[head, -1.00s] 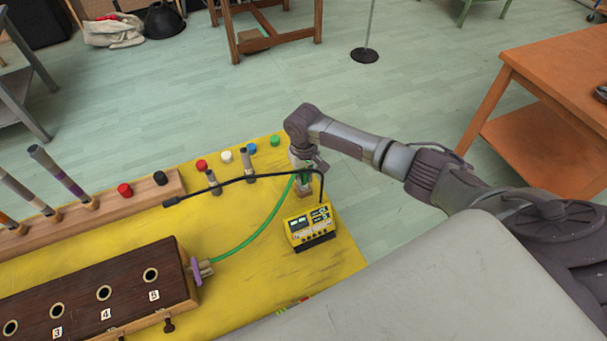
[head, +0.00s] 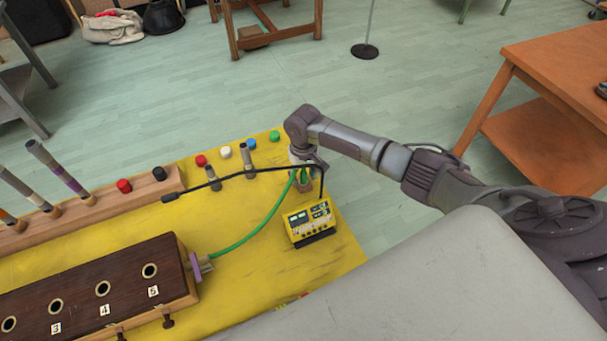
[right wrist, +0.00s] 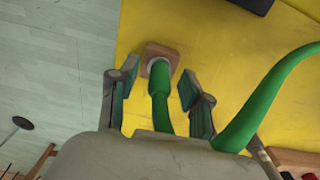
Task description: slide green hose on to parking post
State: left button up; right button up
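The green hose (head: 255,230) runs in a curve from the purple-collared fitting (head: 201,264) on the dark wooden box up to my right gripper (head: 304,180). In the right wrist view the hose's end (right wrist: 160,80) points at a pale round part on a small wooden block (right wrist: 150,50), which looks like the parking post's base. The hose end meets it there; how far it is over the post is hidden. My right gripper (right wrist: 155,90) is open, with one finger on each side of the hose and gaps between. My left gripper is not in view.
A yellow meter (head: 310,222) with a black gooseneck (head: 240,178) arching left stands close to the right gripper. Coloured knobs and grey posts line the far edge of the yellow tabletop (head: 250,270). An orange table (head: 560,55) stands at right.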

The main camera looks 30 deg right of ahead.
aim_at(304, 172)
notch_tip(304, 172, up, 12)
dwell(0.7)
dwell(0.4)
